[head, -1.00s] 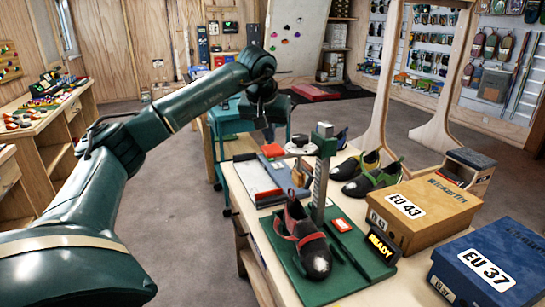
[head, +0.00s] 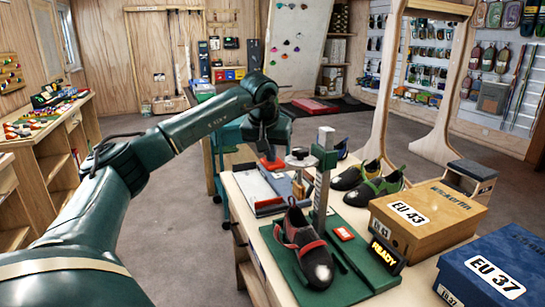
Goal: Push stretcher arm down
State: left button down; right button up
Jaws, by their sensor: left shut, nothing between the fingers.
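The shoe stretcher has a green base plate (head: 285,262), an upright metal post (head: 321,190), and a green block (head: 325,156) near the top of the post. A pale round disc (head: 301,159) sticks out to the left of this block, high above the base. A red and black climbing shoe (head: 303,245) sits on the base beside the post. My left gripper (head: 268,150) points down, to the left of the disc and apart from it in the picture. It is dark and small, but looks shut and empty. My right gripper is out of view.
Boxes marked EU 43 (head: 425,208) and EU 37 (head: 492,262) stand to the right. Two climbing shoes (head: 370,182) are behind. A tray-like board (head: 258,188) lies left of the post, under my gripper.

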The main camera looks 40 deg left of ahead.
pick_arm(q)
notch_tip(320, 180, down, 11)
jog(key=s+d+b, duration=0.1)
jog(key=s+b, duration=0.1)
jog(key=b, duration=0.1)
jog(key=shift+s+b, duration=0.35)
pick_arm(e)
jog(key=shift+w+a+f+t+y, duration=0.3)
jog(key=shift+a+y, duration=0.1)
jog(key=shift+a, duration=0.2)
pick_arm(q)
jog(key=shift+d+f, duration=0.1)
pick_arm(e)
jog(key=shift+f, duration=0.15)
pick_arm(q)
jog(key=v, duration=1.3)
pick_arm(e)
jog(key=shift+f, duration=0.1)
pick_arm(q)
jog(key=shift+s+d, duration=0.1)
